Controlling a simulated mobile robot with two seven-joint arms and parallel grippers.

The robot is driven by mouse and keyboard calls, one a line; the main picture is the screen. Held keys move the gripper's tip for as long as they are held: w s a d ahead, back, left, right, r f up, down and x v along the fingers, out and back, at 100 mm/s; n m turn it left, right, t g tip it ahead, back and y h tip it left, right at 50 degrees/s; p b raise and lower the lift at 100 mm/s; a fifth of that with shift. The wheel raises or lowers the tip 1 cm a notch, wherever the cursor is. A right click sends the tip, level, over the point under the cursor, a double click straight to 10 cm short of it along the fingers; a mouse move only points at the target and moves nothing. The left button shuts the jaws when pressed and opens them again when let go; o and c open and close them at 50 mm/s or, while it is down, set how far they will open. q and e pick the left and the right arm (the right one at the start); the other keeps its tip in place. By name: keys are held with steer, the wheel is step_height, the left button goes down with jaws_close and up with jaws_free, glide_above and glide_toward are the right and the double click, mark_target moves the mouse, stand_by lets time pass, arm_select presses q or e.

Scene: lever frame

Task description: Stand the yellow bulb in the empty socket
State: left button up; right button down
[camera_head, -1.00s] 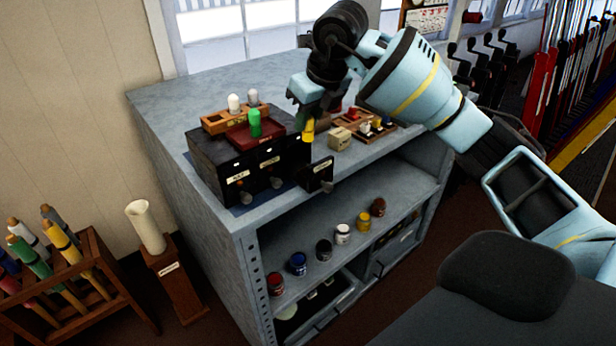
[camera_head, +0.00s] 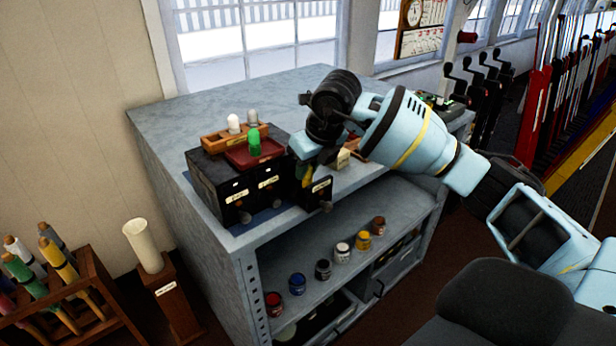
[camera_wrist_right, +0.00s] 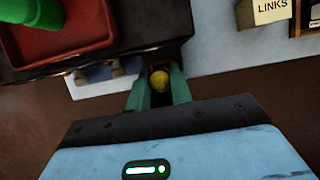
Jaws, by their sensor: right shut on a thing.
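My right gripper (camera_head: 304,166) is shut on the yellow bulb (camera_wrist_right: 159,81), whose rounded top shows between the fingers in the right wrist view. In the head view the gripper is at the right end of the black drawer cabinet (camera_head: 213,184), by the pulled-out black front (camera_head: 318,190). A wooden holder (camera_head: 213,141) on the cabinet carries a white bulb (camera_head: 234,123) and a grey one (camera_head: 252,118). A green bulb (camera_head: 254,143) stands in the red tray (camera_head: 238,155). I cannot make out the empty socket. My left gripper is out of view.
The grey bench (camera_head: 190,92) holds the cabinet, with free top behind it. A box marked LINKS (camera_wrist_right: 270,10) is to the right of the gripper. Several small jars (camera_head: 342,250) stand on the shelf below. A wooden rack (camera_head: 85,290) stands on the floor at left.

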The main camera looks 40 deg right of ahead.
mark_target(311, 171)
steer(key=shift+f, duration=1.4)
steer(key=shift+f, duration=0.1)
steer(key=shift+f, duration=0.1)
steer(key=c, duration=1.3)
jaws_free()
steer(key=shift+o, duration=0.2)
steer(key=shift+r, duration=0.45)
steer(key=v, duration=1.1)
steer(key=shift+s+r, duration=0.15)
steer(key=shift+r, duration=0.1)
steer(key=shift+a+f, duration=0.1)
